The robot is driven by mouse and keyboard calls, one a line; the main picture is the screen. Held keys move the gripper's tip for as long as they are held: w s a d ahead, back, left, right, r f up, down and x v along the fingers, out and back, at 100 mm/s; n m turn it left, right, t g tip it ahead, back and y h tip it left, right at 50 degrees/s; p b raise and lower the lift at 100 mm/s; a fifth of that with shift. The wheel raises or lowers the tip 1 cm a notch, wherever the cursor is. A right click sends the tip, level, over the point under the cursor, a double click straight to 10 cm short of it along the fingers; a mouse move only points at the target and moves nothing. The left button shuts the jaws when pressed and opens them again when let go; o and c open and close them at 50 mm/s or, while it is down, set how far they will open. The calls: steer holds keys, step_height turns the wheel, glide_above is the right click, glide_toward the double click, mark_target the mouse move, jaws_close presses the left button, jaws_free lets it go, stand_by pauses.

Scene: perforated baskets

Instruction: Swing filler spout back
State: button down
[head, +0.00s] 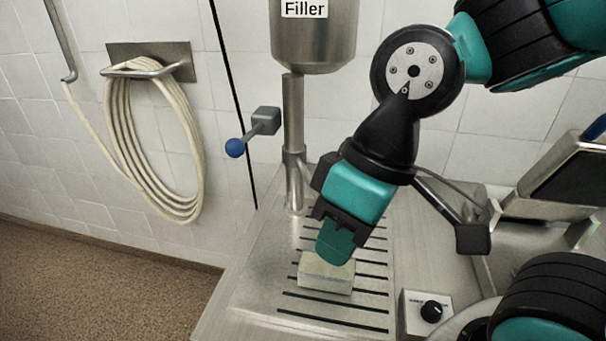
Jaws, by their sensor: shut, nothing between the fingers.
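The filler is a steel hopper (318,40) with a "Filler" label. A vertical steel pipe (294,125) runs below it to the slotted steel worktop. A grey block with a lever and blue knob (235,148) sticks out left of the pipe. I cannot clearly make out the spout; my arm covers the area right of the pipe. My gripper (336,246) is shut and empty, pointing down to the right of the pipe. Its tip overlaps the back of a pale rectangular block (326,279) on the slots; whether they touch, I cannot tell.
The slotted worktop (255,290) has bare room left of the pale block. A control box with a black knob (431,311) sits at its right. A steel machine part (555,190) stands at far right. A coiled hose (118,140) hangs on the tiled wall at left.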

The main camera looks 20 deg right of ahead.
steer(key=w+a+r+m+t+h+p, duration=0.1)
steer(key=w+a+r+m+h+p, duration=0.1)
steer(key=w+m+h, duration=0.3)
steer(key=w+a+r+m+t+h+p, duration=0.1)
steer(key=w+m+h, duration=0.4)
steer(key=w, duration=0.7)
steer(key=shift+w+a+r+m+t+h+p, duration=0.25)
steer(key=shift+a+r+m+t+h+p, duration=0.15)
steer(key=shift+a+m, duration=0.3)
steer(key=shift+d+f, duration=0.15)
steer(key=shift+d, duration=0.05)
steer(key=d+f+p, duration=0.3)
steer(key=d+f, duration=0.6)
steer(key=shift+w, duration=0.45)
